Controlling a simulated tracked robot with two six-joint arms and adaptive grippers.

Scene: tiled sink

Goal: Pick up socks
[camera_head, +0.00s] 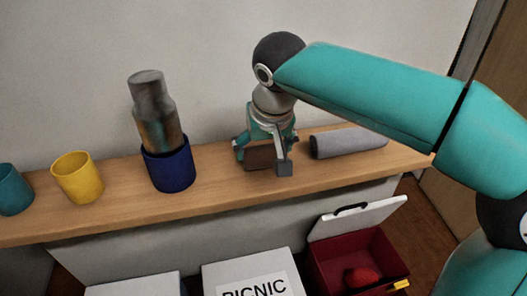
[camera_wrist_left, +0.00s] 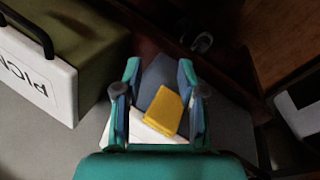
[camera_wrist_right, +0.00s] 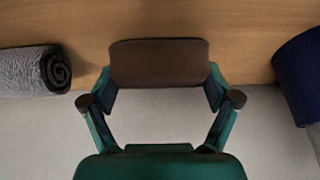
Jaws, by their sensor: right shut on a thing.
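My right gripper (camera_head: 265,155) is shut on a brown, flat, round-cornered thing (camera_wrist_right: 158,63) at the wooden shelf; whether it touches the wood is unclear. In the right wrist view its ends lie between the two fingertips (camera_wrist_right: 160,80). My left gripper (camera_wrist_left: 160,85) shows only in the left wrist view. Between its fingers are a blue-grey shape (camera_wrist_left: 158,75) and a yellow piece (camera_wrist_left: 163,110); I cannot tell if it grips them. I cannot clearly identify any socks. A grey rolled cloth (camera_head: 350,142) lies on the shelf, right of my right gripper.
On the shelf (camera_head: 110,212) stand a dark blue cup (camera_head: 170,172) with a grey-brown bottle (camera_head: 153,105) in it, a yellow cup (camera_head: 77,178) and a teal cup (camera_head: 12,192). Below are an open red box (camera_head: 330,262) with a red thing (camera_head: 361,277) inside and a white PICNIC box (camera_head: 250,270).

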